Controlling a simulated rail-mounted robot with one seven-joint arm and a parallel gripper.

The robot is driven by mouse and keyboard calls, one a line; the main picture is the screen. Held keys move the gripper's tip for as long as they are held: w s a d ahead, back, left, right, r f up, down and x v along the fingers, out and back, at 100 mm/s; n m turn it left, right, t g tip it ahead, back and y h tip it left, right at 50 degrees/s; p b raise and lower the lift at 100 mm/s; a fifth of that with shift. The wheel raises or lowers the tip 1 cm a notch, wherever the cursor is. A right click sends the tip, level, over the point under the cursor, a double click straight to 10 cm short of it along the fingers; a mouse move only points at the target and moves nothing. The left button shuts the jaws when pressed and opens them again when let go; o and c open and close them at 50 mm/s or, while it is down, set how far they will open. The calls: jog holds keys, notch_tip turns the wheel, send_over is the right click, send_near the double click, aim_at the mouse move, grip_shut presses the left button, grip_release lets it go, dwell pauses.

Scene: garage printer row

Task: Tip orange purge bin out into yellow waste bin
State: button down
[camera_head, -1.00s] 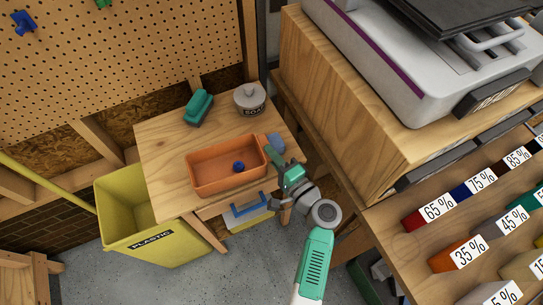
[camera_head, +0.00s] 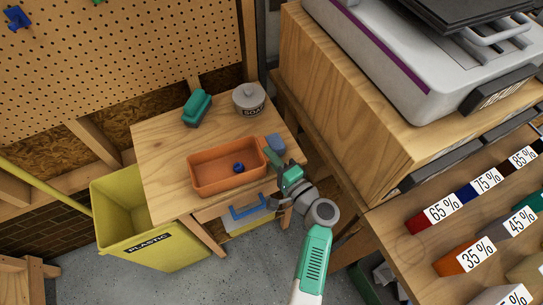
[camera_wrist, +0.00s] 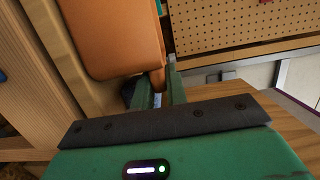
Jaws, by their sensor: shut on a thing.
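The orange purge bin (camera_head: 205,187) is upright over the small wooden table, with a small dark blue piece (camera_head: 239,168) inside. My gripper (camera_head: 273,155) is at the bin's right end, shut on its edge there. In the wrist view the bin's orange side (camera_wrist: 120,35) fills the upper left, and its edge runs down between the fingers (camera_wrist: 163,88). I cannot tell whether the bin touches the tabletop. The yellow waste bin (camera_head: 170,250), labelled PLASTIC, stands on the floor at the table's left, open at the top and partly hidden by the table.
On the wooden table (camera_head: 160,150) stand a green object (camera_head: 197,109) and a grey SOAP jar (camera_head: 249,98) at the back. A blue object (camera_head: 277,144) is beside my gripper. A printer cabinet (camera_head: 340,90) and a rack of labelled blocks (camera_head: 440,212) bound the right.

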jog(key=c, duration=1.4)
grip_release()
jog(key=shift+p, duration=0.3)
jog(key=shift+s+d, duration=0.2)
jog(key=shift+s, duration=0.05)
jog(key=p+v, duration=0.2)
jog(key=v, duration=0.5)
notch_tip(320, 180, up, 8)
jog(key=p, duration=0.2)
jog(key=shift+a, duration=0.1)
